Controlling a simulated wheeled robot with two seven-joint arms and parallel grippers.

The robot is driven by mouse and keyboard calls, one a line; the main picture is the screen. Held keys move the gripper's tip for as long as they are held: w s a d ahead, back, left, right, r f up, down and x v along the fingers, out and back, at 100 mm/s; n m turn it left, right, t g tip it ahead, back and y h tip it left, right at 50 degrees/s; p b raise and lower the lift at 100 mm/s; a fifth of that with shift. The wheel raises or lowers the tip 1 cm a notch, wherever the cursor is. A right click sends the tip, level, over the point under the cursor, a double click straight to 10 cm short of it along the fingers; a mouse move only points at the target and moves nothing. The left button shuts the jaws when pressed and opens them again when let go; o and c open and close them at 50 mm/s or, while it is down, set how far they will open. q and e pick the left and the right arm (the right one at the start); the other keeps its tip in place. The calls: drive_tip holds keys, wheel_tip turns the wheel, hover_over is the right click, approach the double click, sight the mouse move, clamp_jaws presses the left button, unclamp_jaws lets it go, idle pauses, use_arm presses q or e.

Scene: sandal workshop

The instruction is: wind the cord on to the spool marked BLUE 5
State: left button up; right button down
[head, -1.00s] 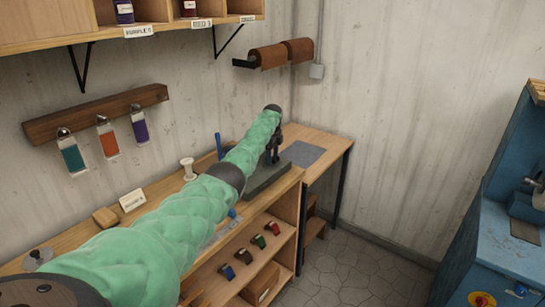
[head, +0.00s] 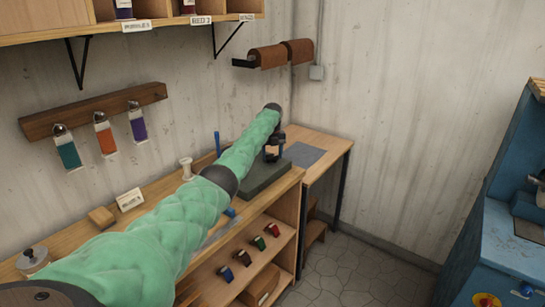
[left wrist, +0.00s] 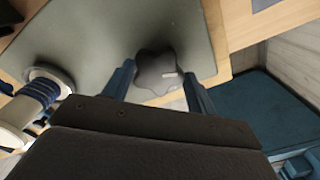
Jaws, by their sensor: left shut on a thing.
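In the left wrist view, a dark star-shaped knob (left wrist: 153,72) with a small pale mark sits between the blue fingers of my left gripper (left wrist: 157,68), which is shut on it. A white-flanged spool (left wrist: 40,92) with blue cord wound around its middle lies to the left of the knob, partly cut off by the wrist. No BLUE 5 marking is readable on it. In the head view my left gripper (head: 273,153) is low over a grey-green base plate (head: 266,181) on the bench, and my forearm hides part of the bench. My right gripper is not in view.
A bare white spool (head: 186,168), a card (head: 130,199) and a tan block (head: 101,217) stand along the bench (head: 75,239). Several coloured items lie on the shelf below. A wall shelf (head: 60,22) overhangs at upper left. A blue machine (head: 500,255) stands at right.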

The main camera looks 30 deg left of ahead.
sight(272, 156)
use_arm(q)
drive_tip(key=shift+r+m+b, duration=0.1)
drive_tip(key=shift+m+b, duration=0.2)
drive_tip(key=shift+m, duration=0.9)
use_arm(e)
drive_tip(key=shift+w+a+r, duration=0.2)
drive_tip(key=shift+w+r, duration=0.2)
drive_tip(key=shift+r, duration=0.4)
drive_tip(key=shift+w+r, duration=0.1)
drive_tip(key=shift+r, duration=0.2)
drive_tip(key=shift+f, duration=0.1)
use_arm(q)
drive_tip(key=o, duration=1)
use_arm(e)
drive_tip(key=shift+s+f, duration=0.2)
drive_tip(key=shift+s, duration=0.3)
use_arm(q)
drive_tip(key=shift+r, duration=0.25)
wheel_tip(272, 156, up, 7)
drive_tip(key=b, duration=0.2)
drive_tip(key=shift+a+r+b, duration=0.1)
drive_tip(key=shift+b, duration=0.25)
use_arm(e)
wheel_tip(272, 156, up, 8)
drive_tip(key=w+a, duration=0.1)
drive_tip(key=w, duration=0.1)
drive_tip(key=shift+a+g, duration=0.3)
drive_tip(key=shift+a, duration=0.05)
